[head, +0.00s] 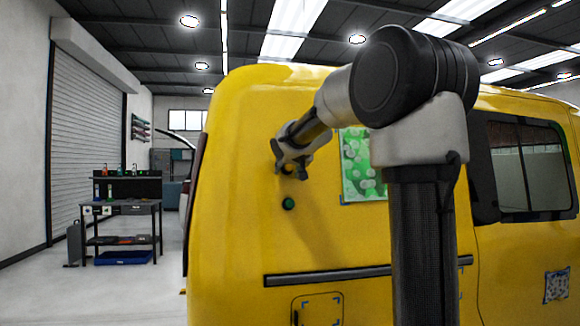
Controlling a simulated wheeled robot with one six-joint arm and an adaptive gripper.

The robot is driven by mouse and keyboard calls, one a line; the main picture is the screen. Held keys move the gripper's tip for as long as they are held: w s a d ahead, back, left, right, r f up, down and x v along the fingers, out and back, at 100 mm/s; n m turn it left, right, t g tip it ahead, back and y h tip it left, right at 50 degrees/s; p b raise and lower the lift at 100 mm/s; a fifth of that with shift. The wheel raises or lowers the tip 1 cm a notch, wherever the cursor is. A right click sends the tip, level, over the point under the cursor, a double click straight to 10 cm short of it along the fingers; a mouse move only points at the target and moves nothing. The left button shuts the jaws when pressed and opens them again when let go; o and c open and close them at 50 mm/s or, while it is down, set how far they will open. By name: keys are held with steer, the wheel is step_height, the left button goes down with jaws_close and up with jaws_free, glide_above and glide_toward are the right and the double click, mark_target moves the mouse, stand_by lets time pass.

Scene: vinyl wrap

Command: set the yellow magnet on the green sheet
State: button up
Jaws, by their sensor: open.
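The green sheet (352,172), with a pale spotted pattern, is on the side of the yellow van. My arm hides its right part. My gripper (288,164) is open in front of the van's panel, to the left of the sheet. I cannot make out a yellow magnet; one at the gripper could be hidden by the fingers or blend with the yellow paint. A round green magnet (289,203) sits on the panel just below my gripper, apart from it.
The yellow van (235,190) fills the middle and right. A dark rail (325,276) runs below the sheet. A small blue-patterned sheet (556,286) is at the lower right. A workbench (120,208) stands far left. The floor between is clear.

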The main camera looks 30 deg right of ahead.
jaws_close()
steer(key=c, duration=0.7)
jaws_free()
steer(key=shift+c, duration=0.2)
jaws_close()
steer(key=shift+s+a+r, duration=0.15)
steer(key=shift+s, duration=0.5)
steer(key=f+v, duration=0.1)
steer(key=v, duration=0.5)
steer(key=shift+s+a, duration=0.35)
steer(key=shift+s, duration=0.2)
